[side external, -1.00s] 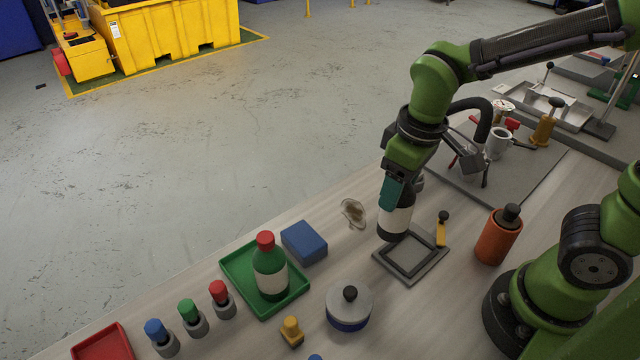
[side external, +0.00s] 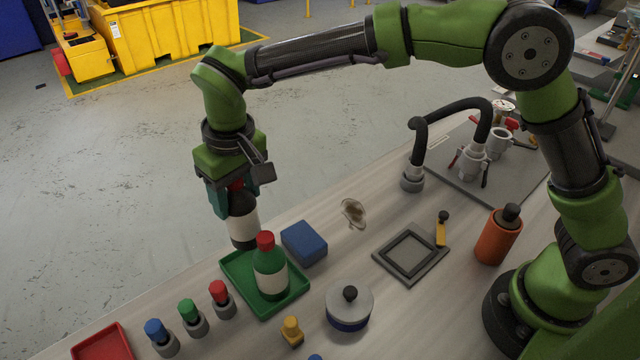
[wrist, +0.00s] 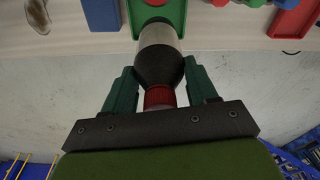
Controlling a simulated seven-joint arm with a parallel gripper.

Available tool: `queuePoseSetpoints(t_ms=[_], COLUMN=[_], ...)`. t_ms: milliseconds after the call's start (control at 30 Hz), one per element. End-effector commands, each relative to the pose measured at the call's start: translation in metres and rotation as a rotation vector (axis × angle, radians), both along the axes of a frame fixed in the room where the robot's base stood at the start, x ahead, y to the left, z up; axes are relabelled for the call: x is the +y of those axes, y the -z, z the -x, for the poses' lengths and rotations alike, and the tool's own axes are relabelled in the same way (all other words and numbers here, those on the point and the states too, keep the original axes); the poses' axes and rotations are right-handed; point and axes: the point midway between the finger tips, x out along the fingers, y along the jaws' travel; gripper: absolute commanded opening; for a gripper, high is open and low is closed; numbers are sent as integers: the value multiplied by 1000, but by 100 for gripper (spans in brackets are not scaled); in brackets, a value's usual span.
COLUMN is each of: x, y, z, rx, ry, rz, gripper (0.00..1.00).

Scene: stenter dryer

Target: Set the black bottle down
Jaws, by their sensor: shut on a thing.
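The black bottle (side external: 243,222) has a pale label band and a red cap, and it hangs upright in my gripper (side external: 240,193). My gripper is shut on the bottle near its neck. The wrist view shows the bottle (wrist: 158,66) between the two green fingers (wrist: 160,92). In the side view the bottle overlaps the back left edge of the green tray (side external: 293,299), and its base appears above the tray. A green bottle (side external: 270,270) with a red cap and pale label stands in that tray.
A blue block (side external: 304,243) sits right of the tray. Red, green and blue capped pegs in grey holders, such as the red one (side external: 220,294), stand to the left. A lidded pot (side external: 349,309) and yellow piece (side external: 291,330) are in front. A square grey frame (side external: 411,255) lies empty.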

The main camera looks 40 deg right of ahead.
Motion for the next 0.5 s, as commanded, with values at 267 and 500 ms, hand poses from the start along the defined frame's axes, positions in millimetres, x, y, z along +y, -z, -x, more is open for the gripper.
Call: queuePoseSetpoints(t_ms=[267, 500], x=[0, 0], y=[36, 68], z=[0, 0], rx=[-1, -1], ry=[1, 0], rz=[-1, -1], gripper=[0, 0])
